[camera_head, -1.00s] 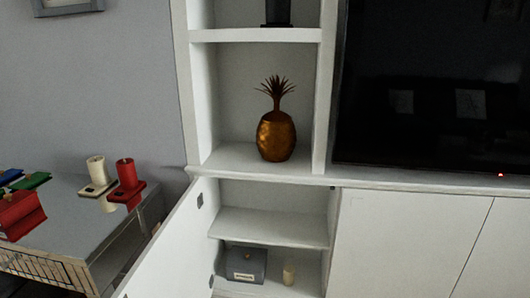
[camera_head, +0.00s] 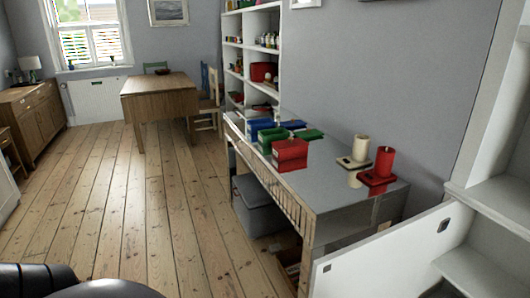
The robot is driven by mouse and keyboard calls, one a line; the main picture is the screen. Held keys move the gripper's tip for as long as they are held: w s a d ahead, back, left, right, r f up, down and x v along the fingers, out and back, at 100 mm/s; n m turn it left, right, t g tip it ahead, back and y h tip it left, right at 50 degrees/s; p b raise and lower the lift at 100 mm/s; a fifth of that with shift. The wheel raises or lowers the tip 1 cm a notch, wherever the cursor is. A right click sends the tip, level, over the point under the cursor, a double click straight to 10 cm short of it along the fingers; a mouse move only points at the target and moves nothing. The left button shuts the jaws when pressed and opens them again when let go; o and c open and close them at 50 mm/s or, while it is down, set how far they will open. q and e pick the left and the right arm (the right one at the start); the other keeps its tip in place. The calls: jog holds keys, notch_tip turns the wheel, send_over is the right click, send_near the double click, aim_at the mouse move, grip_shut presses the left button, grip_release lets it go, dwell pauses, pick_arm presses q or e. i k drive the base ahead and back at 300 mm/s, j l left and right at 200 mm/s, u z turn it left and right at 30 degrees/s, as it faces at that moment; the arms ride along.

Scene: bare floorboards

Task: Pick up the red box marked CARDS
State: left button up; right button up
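A red box (camera_head: 289,154) stands on the grey-topped side table, near its front edge. Any lettering on it is too small to read. A green box (camera_head: 272,139) and a blue box (camera_head: 256,130) stand just behind it. Another red object (camera_head: 262,71) sits in the white shelf unit beyond; I cannot tell what it is. Neither of my grippers is in view.
The side table (camera_head: 345,195) also holds cream (camera_head: 361,148) and red (camera_head: 384,161) candles. A grey bin (camera_head: 258,207) is under it. An open white cabinet door (camera_head: 385,262) stands at the right. Bare floorboards (camera_head: 150,215) are clear, left of the table.

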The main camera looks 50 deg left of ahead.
aim_at(293, 153)
jog(key=i+l+u, duration=0.1)
jog(key=l+u, duration=0.15)
jog(key=u, duration=0.2)
jog(key=l+u, duration=0.3)
jog(key=u, duration=0.15)
jog(key=l+u, duration=0.85)
jog(key=l, duration=0.25)
